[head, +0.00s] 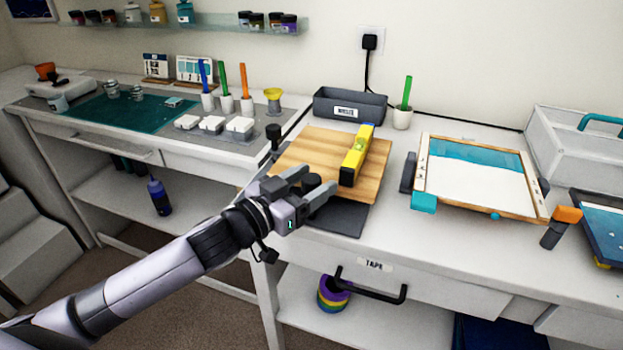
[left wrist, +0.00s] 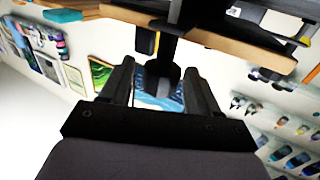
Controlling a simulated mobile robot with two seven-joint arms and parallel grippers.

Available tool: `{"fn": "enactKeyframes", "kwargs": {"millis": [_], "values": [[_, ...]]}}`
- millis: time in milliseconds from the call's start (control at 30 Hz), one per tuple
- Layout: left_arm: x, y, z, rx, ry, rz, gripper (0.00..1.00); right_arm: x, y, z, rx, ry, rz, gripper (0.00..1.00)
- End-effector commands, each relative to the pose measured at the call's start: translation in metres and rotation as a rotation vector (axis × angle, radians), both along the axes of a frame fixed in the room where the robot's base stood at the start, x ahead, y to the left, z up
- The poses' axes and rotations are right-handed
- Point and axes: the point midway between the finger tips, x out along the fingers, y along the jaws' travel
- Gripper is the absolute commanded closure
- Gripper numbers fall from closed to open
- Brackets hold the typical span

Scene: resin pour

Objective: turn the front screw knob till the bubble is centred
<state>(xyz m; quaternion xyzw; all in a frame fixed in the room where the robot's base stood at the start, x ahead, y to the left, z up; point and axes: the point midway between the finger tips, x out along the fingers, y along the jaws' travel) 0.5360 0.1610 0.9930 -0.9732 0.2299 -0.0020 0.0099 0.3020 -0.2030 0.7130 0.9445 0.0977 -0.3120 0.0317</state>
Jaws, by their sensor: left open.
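The wooden levelling board (head: 318,150) lies on the right-hand bench, with a yellow spirit level (head: 357,155) on top. The level's vial is too small to tell where the bubble sits. A black front screw knob (head: 311,182) is at the board's near left corner; it also shows in the left wrist view (left wrist: 162,84), under the board's edge (left wrist: 225,42). My left gripper (head: 308,187) is open, with one finger on each side of this knob. In the left wrist view a gap shows between the knob and each finger. My right gripper is out of view.
Another black knob (head: 274,134) stands at the board's far left. A dark grey box (head: 350,107) and a white cup (head: 402,118) stand behind the board. A wood-framed tray (head: 425,170) is to its right. A drawer handle (head: 370,290) juts out below.

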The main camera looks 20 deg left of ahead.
Motion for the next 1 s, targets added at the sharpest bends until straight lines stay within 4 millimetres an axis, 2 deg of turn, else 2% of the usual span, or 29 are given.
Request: {"fn": "enactKeyframes", "kwargs": {"millis": [333,367,500,767,1000], "values": [[0.0037,-0.0018,0.0,0.0,0.0,0.0,0.39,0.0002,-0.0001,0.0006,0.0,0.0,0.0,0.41],[0.0037,-0.0018,0.0,0.0,0.0,0.0,0.42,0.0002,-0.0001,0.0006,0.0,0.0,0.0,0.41],[0.0036,-0.0018,0.0,0.0,0.0,0.0,0.88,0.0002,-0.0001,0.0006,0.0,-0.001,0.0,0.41],[0.003,-0.0044,-0.0001,-0.005,-0.001,0.023,0.89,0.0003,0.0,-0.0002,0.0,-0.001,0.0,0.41],[0.0032,-0.0055,0.0008,-0.009,-0.005,0.136,0.88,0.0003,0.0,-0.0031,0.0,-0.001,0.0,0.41]]}}
